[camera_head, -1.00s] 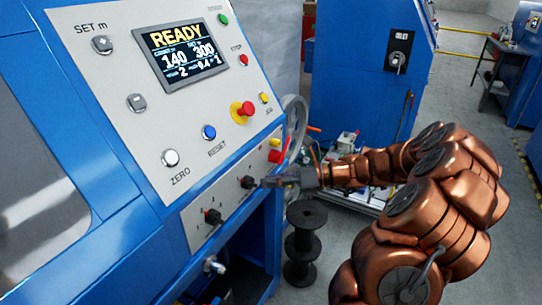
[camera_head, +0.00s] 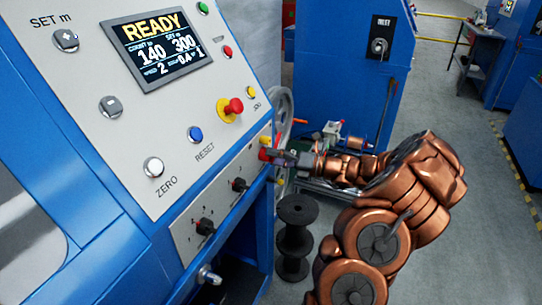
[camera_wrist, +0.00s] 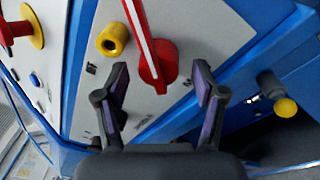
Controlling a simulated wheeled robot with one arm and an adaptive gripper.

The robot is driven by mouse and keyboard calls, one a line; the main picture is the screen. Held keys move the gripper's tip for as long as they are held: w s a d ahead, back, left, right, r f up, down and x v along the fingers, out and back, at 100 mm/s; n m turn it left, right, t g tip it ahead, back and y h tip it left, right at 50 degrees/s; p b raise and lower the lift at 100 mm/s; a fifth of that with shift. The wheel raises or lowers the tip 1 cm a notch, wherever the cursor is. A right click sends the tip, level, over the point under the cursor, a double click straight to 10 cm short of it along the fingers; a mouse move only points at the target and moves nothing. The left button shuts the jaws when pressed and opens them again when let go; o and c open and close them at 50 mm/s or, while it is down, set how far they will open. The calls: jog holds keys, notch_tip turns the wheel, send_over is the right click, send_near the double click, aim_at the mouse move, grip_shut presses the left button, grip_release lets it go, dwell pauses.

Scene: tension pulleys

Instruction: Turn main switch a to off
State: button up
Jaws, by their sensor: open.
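A red rotary switch (camera_wrist: 155,65) with a white line along its long handle sits on the light grey lower panel (camera_wrist: 210,35). In the wrist view its handle points up and slightly left. In the head view the switch (camera_head: 265,154) is a small red patch at the panel's right end, partly hidden by my gripper (camera_head: 280,157). In the wrist view my gripper (camera_wrist: 160,95) is open, with one dark finger on each side of the switch's lower end. The fingers look apart from it. The lettering beside the switch is too blurred to read.
A yellow round fitting (camera_wrist: 113,39) is close beside the switch. A red emergency button (camera_head: 232,107) is higher on the console. Black knobs (camera_head: 239,185) lie left along the lower panel. A yellow-tipped lever (camera_wrist: 284,106) stands off the blue side. A black spool (camera_head: 295,235) stands below.

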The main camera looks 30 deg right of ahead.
jog(key=shift+w+a, duration=0.4)
jog(key=shift+w, duration=0.15)
jog(key=shift+c, duration=0.3)
grip_shut()
